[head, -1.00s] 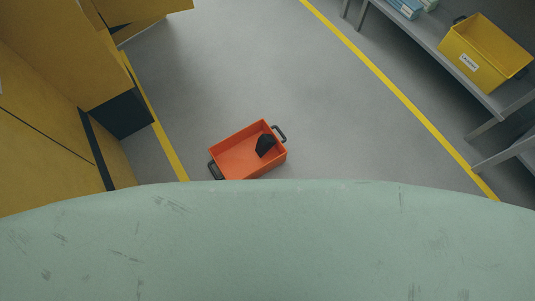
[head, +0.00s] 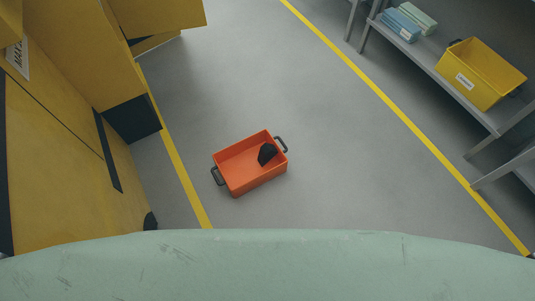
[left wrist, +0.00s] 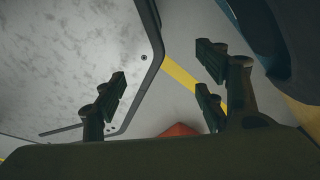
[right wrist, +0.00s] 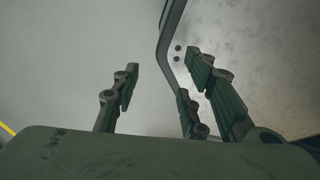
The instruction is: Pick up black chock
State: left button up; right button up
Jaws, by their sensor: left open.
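A black chock (head: 267,153) lies inside an orange crate (head: 232,187) on the grey floor, towards the crate's right end. The crate has a dark handle at each end. A bit of orange, probably the crate, shows low in the left wrist view (left wrist: 180,130); the chock is not visible there. My left gripper (left wrist: 160,84) is open, with nothing between its fingers. My right gripper (right wrist: 160,78) has its fingers apart and empty, over plain floor and a pale panel edge. Neither gripper shows in the head view.
A yellow vehicle or cabinet body (head: 70,130) stands on the left, with a yellow floor line (head: 175,160) beside it. On the right, a grey shelf (head: 420,55) holds a yellow bin (head: 480,75) and blue boxes (head: 402,25). The floor between the lines is clear around the crate.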

aim_at(268, 152)
jog(key=i+l+u, duration=0.4)
jog(key=l, duration=0.25)
jog(key=i+l+u, duration=0.2)
jog(key=l, duration=0.2)
jog(key=k, duration=0.1)
